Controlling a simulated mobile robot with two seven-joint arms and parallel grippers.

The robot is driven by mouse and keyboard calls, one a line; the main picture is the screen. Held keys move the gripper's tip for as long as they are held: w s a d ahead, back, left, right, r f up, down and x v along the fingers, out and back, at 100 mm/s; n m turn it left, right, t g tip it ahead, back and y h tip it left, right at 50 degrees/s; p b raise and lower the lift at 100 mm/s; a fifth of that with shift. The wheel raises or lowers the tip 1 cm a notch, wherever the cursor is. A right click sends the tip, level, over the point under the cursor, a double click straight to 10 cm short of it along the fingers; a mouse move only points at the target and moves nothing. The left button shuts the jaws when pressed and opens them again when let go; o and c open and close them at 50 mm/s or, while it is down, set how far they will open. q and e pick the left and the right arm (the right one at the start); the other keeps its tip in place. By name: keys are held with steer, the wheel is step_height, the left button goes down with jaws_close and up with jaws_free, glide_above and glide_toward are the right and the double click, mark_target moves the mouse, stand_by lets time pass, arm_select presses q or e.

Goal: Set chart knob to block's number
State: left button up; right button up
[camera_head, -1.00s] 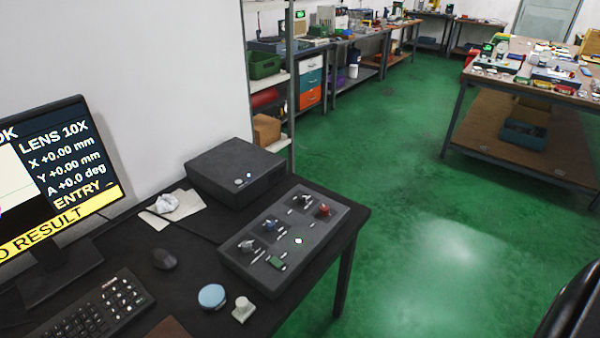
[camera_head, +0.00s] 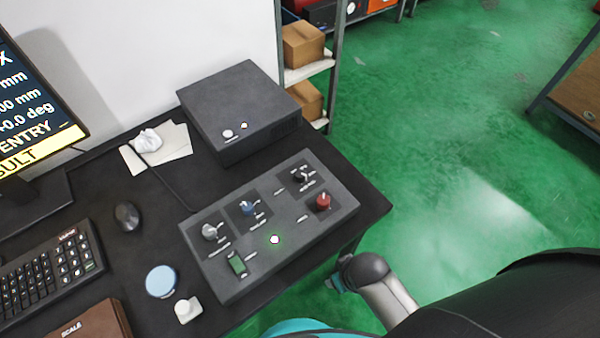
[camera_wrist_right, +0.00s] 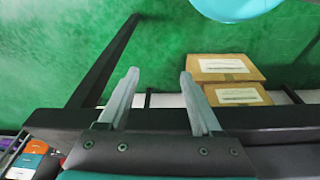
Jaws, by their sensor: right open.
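The grey control panel (camera_head: 290,229) lies on the black desk. It carries a silver knob (camera_head: 210,231), a blue knob (camera_head: 247,208), a black knob (camera_head: 300,175) and a red knob (camera_head: 322,202). The labels are too small to read, so I cannot tell which is the chart knob. No block with a readable number shows. My right gripper (camera_wrist_right: 158,88) is open and empty in the right wrist view, with green floor beyond its fingers. In the head view, my arm parts show right of the desk, and no fingers are clear. My left gripper is not in view.
A dark box (camera_head: 240,105) stands behind the panel. A monitor (camera_head: 40,120), keyboard (camera_head: 45,270), mouse (camera_head: 127,216), blue disc (camera_head: 161,281) and small white piece (camera_head: 187,309) are left of it. Cardboard boxes (camera_head: 302,45) sit on a shelf. Green floor is open at right.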

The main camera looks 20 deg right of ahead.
steer(key=w+a+r+t, duration=0.1)
steer(key=w+r, duration=0.1)
steer(key=r, duration=0.6)
steer(key=w+a+r, duration=0.1)
steer(key=w+r, duration=0.1)
steer(key=r, duration=0.6)
steer(key=w+a+r+n+g+y, duration=0.1)
steer(key=w+a+r+n+y, duration=0.3)
steer(key=w+a, duration=0.5)
steer(key=n+g+h, duration=0.2)
steer(key=h, duration=0.3)
glide_toward(300, 173)
steer(key=f+b, duration=0.1)
steer(key=f, duration=0.2)
steer(key=f+b, duration=0.1)
steer(key=f, duration=0.1)
steer(key=f+b, duration=0.2)
steer(key=f, duration=0.1)
steer(key=shift+w+d+f, duration=0.2)
steer(key=shift+d+f, duration=0.15)
steer(key=shift+d, duration=0.05)
steer(key=shift+c, duration=0.3)
jaws_close()
